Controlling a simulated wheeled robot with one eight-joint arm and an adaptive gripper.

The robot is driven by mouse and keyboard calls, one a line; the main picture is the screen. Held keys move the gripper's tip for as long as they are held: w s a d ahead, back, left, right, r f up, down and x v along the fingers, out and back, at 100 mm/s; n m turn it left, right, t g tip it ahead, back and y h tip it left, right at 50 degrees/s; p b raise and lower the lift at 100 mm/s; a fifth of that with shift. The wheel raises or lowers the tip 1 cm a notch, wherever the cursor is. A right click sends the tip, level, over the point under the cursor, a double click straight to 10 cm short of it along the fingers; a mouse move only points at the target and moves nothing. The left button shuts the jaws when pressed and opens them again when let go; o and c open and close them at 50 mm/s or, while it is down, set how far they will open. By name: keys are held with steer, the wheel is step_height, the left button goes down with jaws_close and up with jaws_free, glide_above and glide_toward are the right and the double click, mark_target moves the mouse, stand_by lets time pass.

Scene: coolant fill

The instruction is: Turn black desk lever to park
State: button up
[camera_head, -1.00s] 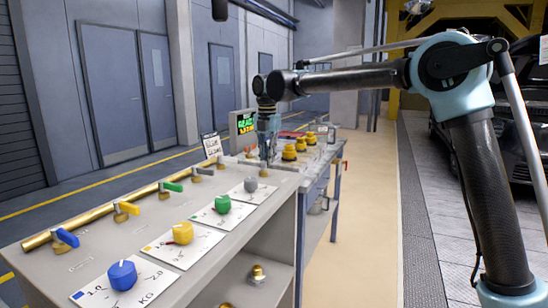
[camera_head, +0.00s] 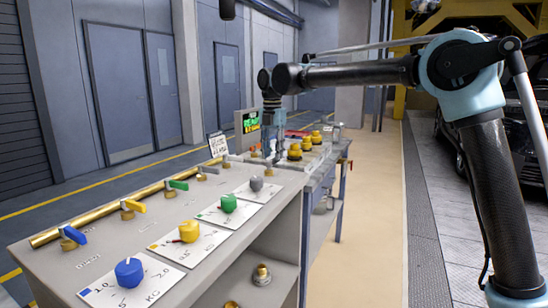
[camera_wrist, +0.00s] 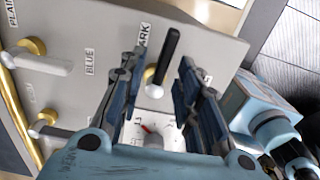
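The black lever (camera_wrist: 171,48) shows in the wrist view, standing out from a round pivot (camera_wrist: 155,85) on the grey desk top (camera_wrist: 110,45). A label beside it reads "ARK", with its first letter hidden or cut off. My gripper (camera_wrist: 163,58) is open, with one finger on each side of the lever and a visible gap to both. In the head view my gripper (camera_head: 273,140) points down at the far end of the desk. The black lever cannot be made out there, around or behind the gripper.
Other levers stand along a brass pipe (camera_head: 155,191), including a blue (camera_head: 73,236) and a green one (camera_head: 178,185). Blue (camera_head: 129,272), yellow (camera_head: 189,231), green (camera_head: 228,203) and grey (camera_head: 256,184) knobs sit on cards. A screen (camera_head: 248,122) and yellow-topped pieces (camera_head: 294,151) stand beyond.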

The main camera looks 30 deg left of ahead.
step_height(320, 180, up, 10)
stand_by(0.5)
steer(key=shift+r, duration=0.1)
